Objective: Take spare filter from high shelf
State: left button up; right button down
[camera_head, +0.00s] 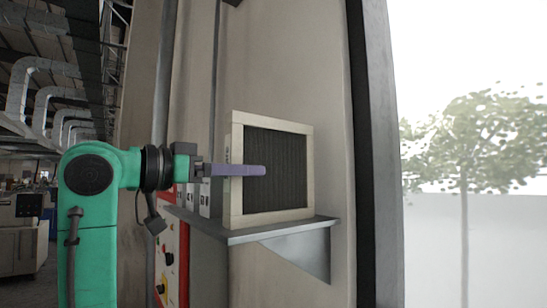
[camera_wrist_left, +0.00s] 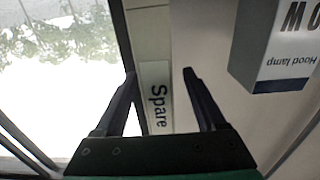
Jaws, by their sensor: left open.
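The spare filter, a square panel with a cream frame and dark pleated face (camera_head: 275,172), stands upright on a small grey bracket shelf (camera_head: 285,229) in the head view. In the left wrist view its narrow side shows a label reading "Spare" (camera_wrist_left: 158,105). My left gripper (camera_head: 250,170) is open at the filter's left edge. One purple finger crosses in front of the face; the other finger is hidden in the head view. In the wrist view the two fingers (camera_wrist_left: 160,80) lie either side of the labelled edge, with gaps visible. My right gripper is out of view.
A white box marked "Hood lamp" (camera_wrist_left: 275,60) is close to one finger in the wrist view. A red panel with knobs (camera_head: 168,262) is below left of the shelf. A bright window (camera_head: 470,150) is to the right, beyond a dark frame.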

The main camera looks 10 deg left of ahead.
aim_at(274, 170)
pick_arm(q)
jog(key=p+x, duration=0.3)
jog(key=x, duration=0.2)
jog(key=shift+w+d, duration=0.15)
jog(key=shift+d, duration=0.1)
jog(key=shift+a+f, duration=0.1)
jog(key=shift+f, duration=0.05)
jog(key=shift+s+a, duration=0.1)
jog(key=shift+s, duration=0.15)
jog(key=shift+c, duration=0.9)
jog(key=shift+w, duration=0.1)
grip_shut()
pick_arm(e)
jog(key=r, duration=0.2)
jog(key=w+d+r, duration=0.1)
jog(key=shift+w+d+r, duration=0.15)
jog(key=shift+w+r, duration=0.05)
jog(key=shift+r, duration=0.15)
